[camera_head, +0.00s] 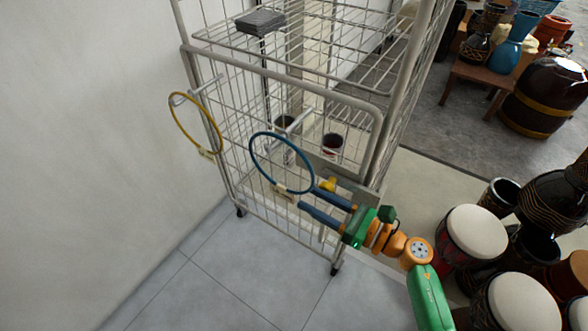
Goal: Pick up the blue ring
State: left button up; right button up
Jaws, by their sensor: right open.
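The blue ring (252,152) hangs on a hook at the front of a white wire cart (262,73), left of my right gripper. A small pale tag sits at its lower edge. My right gripper (307,198) comes in from the lower right. Its two blue fingers are apart, with their tips close to the ring's lower right side. I cannot tell whether they touch the ring or whether part of it lies between them. My left gripper is not in view.
A yellow ring (184,133) hangs on another hook to the left. A grey block (260,21) lies on the cart's upper shelf, and two cups stand inside lower down. Several drums (475,235) crowd the right. The tiled floor at lower left is clear.

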aim_at(290, 192)
jog(key=x, duration=0.8)
jog(key=shift+s+a+p, duration=0.25)
jog(key=shift+s+p, duration=0.15)
grip_shut()
dwell(0.8)
